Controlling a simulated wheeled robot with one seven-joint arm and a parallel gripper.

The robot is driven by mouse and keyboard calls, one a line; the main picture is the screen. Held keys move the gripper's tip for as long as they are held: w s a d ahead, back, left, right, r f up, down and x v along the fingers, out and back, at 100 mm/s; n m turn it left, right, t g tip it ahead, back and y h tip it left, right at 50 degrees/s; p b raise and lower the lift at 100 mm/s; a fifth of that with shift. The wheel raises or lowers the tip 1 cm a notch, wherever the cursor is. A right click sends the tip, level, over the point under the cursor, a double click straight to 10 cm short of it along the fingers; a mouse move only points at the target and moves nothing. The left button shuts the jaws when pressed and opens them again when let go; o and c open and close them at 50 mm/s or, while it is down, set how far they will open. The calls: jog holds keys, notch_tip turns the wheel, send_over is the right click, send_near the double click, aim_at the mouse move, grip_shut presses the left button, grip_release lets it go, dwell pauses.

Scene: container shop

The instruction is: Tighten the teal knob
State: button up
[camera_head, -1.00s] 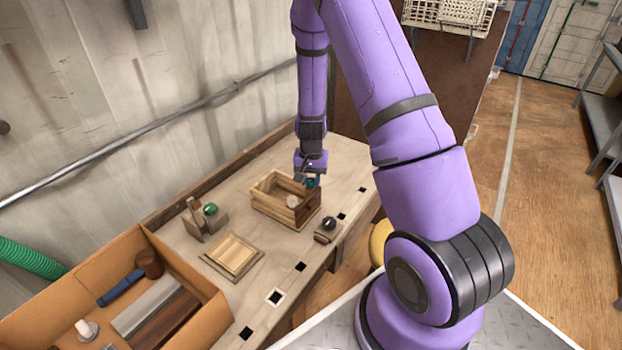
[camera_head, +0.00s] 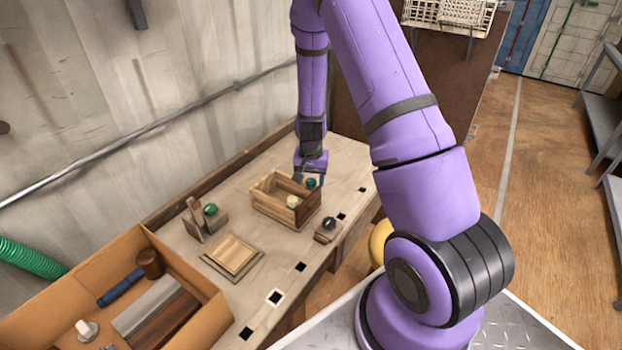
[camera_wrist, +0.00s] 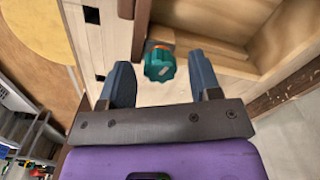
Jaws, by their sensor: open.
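The teal knob (camera_head: 311,183) sits at the far right side of an open wooden crate (camera_head: 270,207) on the bench. In the wrist view the ribbed teal knob (camera_wrist: 160,66) carries a pale mark on its face and sits on a small orange-brown mount at the crate's edge. My gripper (camera_wrist: 159,62) is open, with one blue-grey finger on each side of the knob and visible gaps between. In the head view my gripper (camera_head: 309,176) is close above and behind the knob. The knob's threads are hidden.
A wooden fixture with a green knob (camera_head: 210,209) stands left of the crate, and a black knob (camera_head: 329,223) stands right of it. A flat wooden panel (camera_head: 233,255) and a cardboard box (camera_head: 205,288) with tools lie nearer. A pale round piece (camera_head: 293,201) shows inside the crate.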

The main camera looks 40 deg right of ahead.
notch_tip(320, 180, up, 11)
dwell(0.5)
jog(key=shift+f, duration=0.1)
dwell(0.3)
notch_tip(320, 180, up, 12)
jog(key=n+t, duration=0.1)
jog(key=n, duration=0.1)
send_over(310, 180)
jog(key=s+a, duration=0.3)
jog(key=a, duration=0.2)
jog(key=s+a+r+n+t, duration=0.25)
jog(key=s+r, duration=0.35)
jog(key=r, duration=0.3)
jog(key=s+a+r+n+t, duration=0.1)
jog(key=s+r, duration=0.3)
jog(key=s, duration=0.5)
jog(key=s+a+r+n, duration=0.3)
jog(key=s+a+r, duration=0.1)
jog(key=s, duration=0.5)
jog(key=shift+r+t, duration=0.35)
jog(key=shift+r, duration=0.25)
